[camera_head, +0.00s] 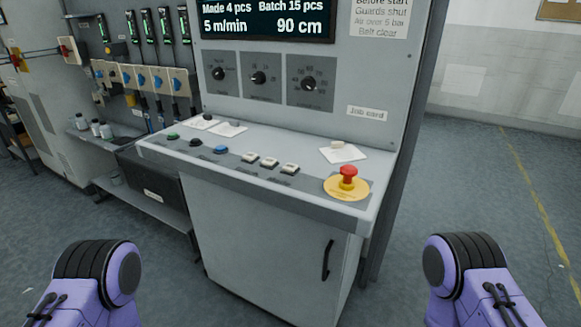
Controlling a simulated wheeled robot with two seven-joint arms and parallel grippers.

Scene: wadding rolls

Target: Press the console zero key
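The grey console (270,145) stands ahead of me with a sloped key ledge. Along its front strip sit a green button (172,136), a black button (196,142), a blue button (221,149) and three pale square keys, the left one (250,157), the middle one (269,162) and the right one (290,168). The labels under them are too small to read, so I cannot tell which is the zero key. My purple arms show at the lower left and lower right, apart from the console; neither gripper is in view.
A red emergency stop (347,177) on a yellow disc stands at the ledge's right end. Papers (343,152) lie on the ledge. Three dials and a display (268,20) are above. A door handle (327,259) sticks out below. Floor at right is clear.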

